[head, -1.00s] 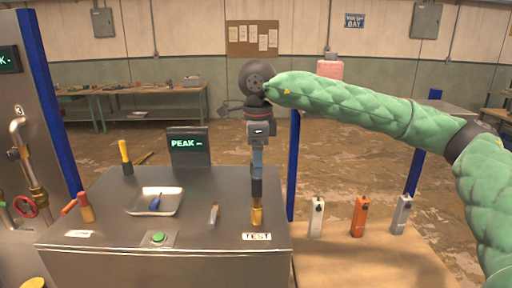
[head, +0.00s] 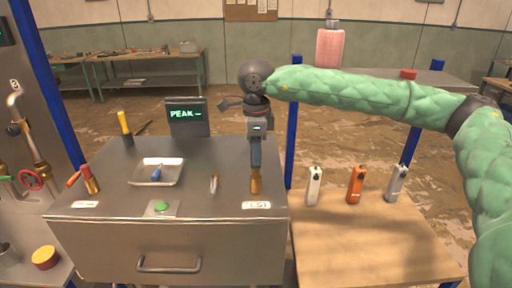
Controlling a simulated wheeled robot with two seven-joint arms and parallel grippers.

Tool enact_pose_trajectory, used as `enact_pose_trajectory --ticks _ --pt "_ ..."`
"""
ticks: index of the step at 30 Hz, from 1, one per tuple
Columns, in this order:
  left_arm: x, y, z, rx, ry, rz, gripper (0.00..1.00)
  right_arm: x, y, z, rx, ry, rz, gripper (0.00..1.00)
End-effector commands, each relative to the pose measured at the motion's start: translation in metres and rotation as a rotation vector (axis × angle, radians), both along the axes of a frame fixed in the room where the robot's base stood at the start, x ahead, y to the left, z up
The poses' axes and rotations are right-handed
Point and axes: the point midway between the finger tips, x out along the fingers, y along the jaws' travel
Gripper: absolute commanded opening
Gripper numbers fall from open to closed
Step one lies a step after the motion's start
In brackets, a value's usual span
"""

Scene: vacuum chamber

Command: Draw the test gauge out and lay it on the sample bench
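A brass-coloured upright piece (head: 256,181) stands at the TEST label on the grey metal console (head: 110,205). I take it to be the test gauge or its seat; I cannot tell which. My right gripper (head: 256,160) points straight down over it, its dark lower end meeting or overlapping its top. Its fingers are seen edge-on, so I cannot tell whether they are open or shut, and any part between them is hidden. A wooden-topped bench (head: 350,245), perhaps the sample bench, stands right of the console. My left gripper is out of view.
White (head: 314,187), orange (head: 356,184) and grey (head: 398,184) canisters stand along the wooden bench's back; its front is clear. The console holds a PEAK display (head: 187,118), a tray (head: 158,172), a green button (head: 161,207) and several handles. A blue post (head: 291,130) rises behind.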

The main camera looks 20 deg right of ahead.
Motion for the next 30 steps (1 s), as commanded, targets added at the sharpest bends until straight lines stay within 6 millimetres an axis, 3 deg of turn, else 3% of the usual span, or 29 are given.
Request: enact_pose_trajectory --ticks 1,4,5,30 --pt "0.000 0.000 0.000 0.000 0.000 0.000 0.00 0.000 0.000 0.000 0.000 0.000 0.000 0.45" --pt "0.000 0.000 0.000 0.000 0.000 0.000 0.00 0.000 0.000 0.000 0.000 0.000 0.000 0.25" --pt "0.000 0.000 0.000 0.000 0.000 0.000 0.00 0.000 0.000 0.000 0.000 0.000 0.000 0.24" --pt "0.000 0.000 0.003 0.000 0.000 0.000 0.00 0.000 0.000 0.042 0.000 0.000 0.001 0.25"
